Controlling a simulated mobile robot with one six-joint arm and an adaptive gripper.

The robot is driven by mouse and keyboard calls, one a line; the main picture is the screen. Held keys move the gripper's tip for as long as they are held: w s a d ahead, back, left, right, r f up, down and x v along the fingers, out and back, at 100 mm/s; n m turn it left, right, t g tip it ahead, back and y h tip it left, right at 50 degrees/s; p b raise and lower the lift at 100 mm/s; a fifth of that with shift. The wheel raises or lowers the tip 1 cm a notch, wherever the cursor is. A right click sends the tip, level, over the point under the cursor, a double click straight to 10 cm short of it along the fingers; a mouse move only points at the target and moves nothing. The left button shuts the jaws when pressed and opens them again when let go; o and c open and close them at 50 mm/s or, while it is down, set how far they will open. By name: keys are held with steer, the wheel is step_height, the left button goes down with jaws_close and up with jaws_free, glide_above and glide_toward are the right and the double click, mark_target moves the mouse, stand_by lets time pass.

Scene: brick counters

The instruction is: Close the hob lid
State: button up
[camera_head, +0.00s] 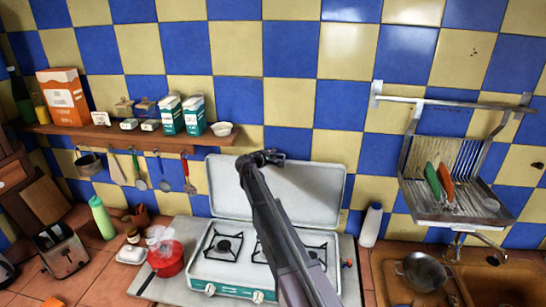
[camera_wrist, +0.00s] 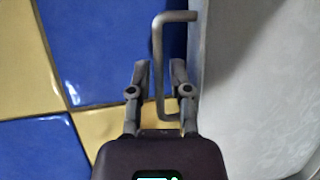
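The hob lid (camera_head: 318,192) is a pale grey panel standing raised behind the white two-burner hob (camera_head: 205,270). My gripper (camera_head: 268,157) is at the lid's top edge in the head view, and my arm covers part of the lid and hob. In the wrist view, the lid (camera_wrist: 260,80) fills the right side. A grey bar handle (camera_wrist: 157,35) stands out from its edge. My gripper (camera_wrist: 159,66) is open, with one finger on each side of the handle's long bar. Contact with the bar cannot be made out.
A red pot (camera_head: 166,262) stands left of the burners. A white bottle (camera_head: 370,226) stands right of the lid. A shelf with boxes (camera_head: 130,133) and hanging utensils is on the wall at left. A dish rack (camera_head: 455,195) hangs at right above the sink.

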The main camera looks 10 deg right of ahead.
steer(key=shift+w+d, duration=0.1)
jaws_close()
steer(key=shift+s+f, duration=0.1)
steer(key=shift+s, duration=0.1)
